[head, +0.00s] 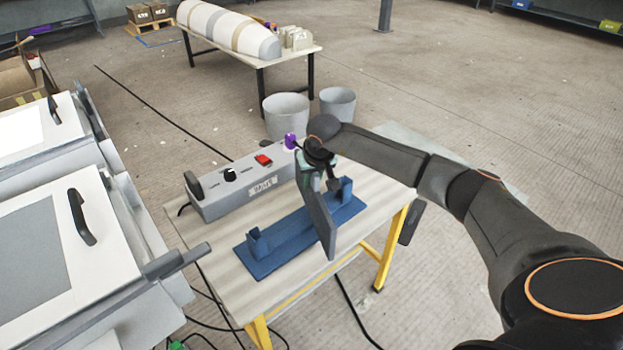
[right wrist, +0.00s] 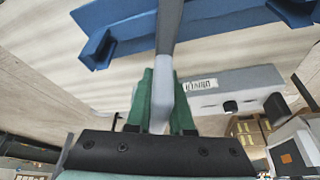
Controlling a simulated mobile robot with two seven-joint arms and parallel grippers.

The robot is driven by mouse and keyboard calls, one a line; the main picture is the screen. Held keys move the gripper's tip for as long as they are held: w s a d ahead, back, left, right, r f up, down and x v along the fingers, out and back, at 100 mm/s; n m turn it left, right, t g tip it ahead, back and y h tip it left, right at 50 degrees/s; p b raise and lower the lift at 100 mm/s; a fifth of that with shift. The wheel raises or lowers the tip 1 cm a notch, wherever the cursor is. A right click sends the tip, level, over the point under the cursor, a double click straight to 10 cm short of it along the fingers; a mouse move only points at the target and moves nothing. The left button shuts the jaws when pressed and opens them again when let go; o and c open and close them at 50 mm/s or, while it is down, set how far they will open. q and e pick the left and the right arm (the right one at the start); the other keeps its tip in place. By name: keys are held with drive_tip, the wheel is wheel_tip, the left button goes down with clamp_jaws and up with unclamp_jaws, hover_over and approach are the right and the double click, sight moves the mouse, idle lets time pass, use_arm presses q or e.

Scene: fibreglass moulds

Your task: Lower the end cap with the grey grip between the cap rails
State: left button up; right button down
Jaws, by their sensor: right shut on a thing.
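The end cap (head: 319,218) is a dark grey plate, seen nearly edge-on in the right wrist view (right wrist: 170,28). Its light grey grip (right wrist: 165,90) is between the green fingers of my right gripper (right wrist: 158,105), which is shut on it. In the head view my right gripper (head: 312,165) is above the table and the plate hangs below it, tilted. The plate is in front of the blue base with the cap rails (head: 283,242), between its two raised end pieces (head: 255,243) (head: 346,188). I cannot tell whether it touches the base. My left gripper is not in view.
A grey control box (head: 225,197) with a red switch (head: 263,160) stands behind the base on the wooden table (head: 215,285). White moulds with black handles (head: 82,217) are at the left. Two grey buckets (head: 286,115) (head: 338,102) stand behind the table.

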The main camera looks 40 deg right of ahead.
sight(317, 175)
drive_tip(key=shift+f, duration=0.1)
drive_tip(key=c, duration=0.8)
unclamp_jaws()
drive_tip(key=shift+s+r, duration=0.1)
drive_tip(key=shift+r, duration=0.5)
drive_tip(key=v, duration=0.9)
drive_tip(key=shift+s+r, duration=0.15)
drive_tip(key=shift+r, duration=0.15)
drive_tip(key=shift+v, duration=0.8)
drive_tip(key=shift+a+f, duration=0.1)
